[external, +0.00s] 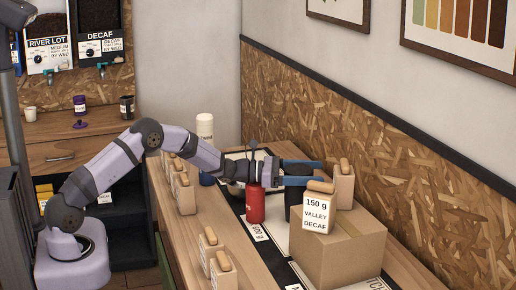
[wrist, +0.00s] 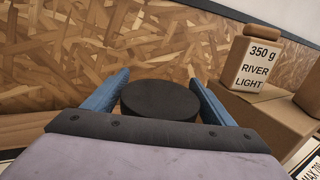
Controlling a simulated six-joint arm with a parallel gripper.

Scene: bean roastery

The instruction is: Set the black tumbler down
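The black tumbler shows in the wrist view as a dark round top (wrist: 160,99) between my two blue fingers. In the external view the tumbler (external: 293,205) hangs below the fingers, upright, partly hidden by the cardboard box and a bag. My gripper (external: 302,174) reaches in from the left with its fingers level. In the wrist view the fingers of my gripper (wrist: 160,92) lie against both sides of the tumbler, with no clear gap. The tumbler's base is hard to see, so I cannot tell whether it touches the surface below.
A cardboard box (external: 340,250) stands close on the right, with a bag marked 150 g Valley Decaf (external: 316,212) on it. A red bottle (external: 255,204) stands just left of the tumbler. Several bags line the counter's left edge. The chipboard wall (external: 360,150) is behind.

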